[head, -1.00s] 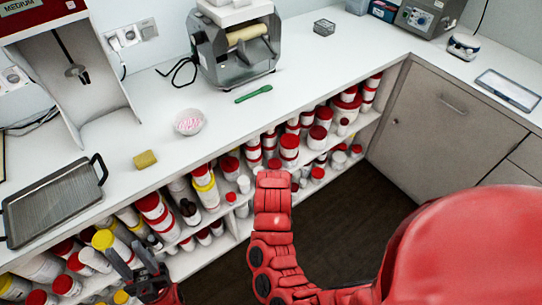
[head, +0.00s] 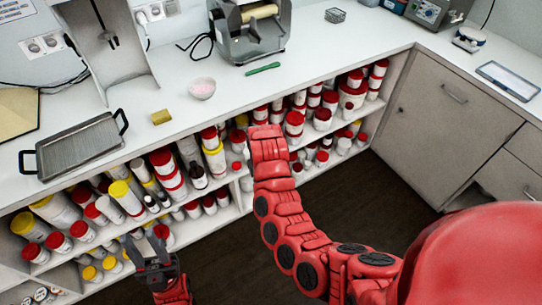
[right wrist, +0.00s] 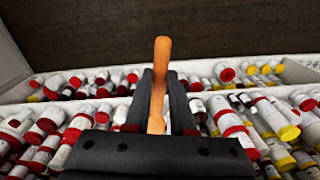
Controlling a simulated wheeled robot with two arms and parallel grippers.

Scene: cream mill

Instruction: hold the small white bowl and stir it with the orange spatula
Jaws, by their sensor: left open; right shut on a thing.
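The small white bowl (head: 202,88), with something pale pink in it, stands on the white counter near its front edge. My left gripper (head: 148,250) is open and empty, low in front of the shelves, below and apart from the bowl. In the right wrist view, my right gripper (right wrist: 158,100) is shut on the orange spatula (right wrist: 161,62), whose orange length sticks up between the fingers. Its other end is hidden. In the head view the red right arm reaches up at the middle, and its gripper and the spatula do not show.
Shelves of jars (head: 165,170) lie under the counter edge. Dark floor (head: 330,210) is open at right.

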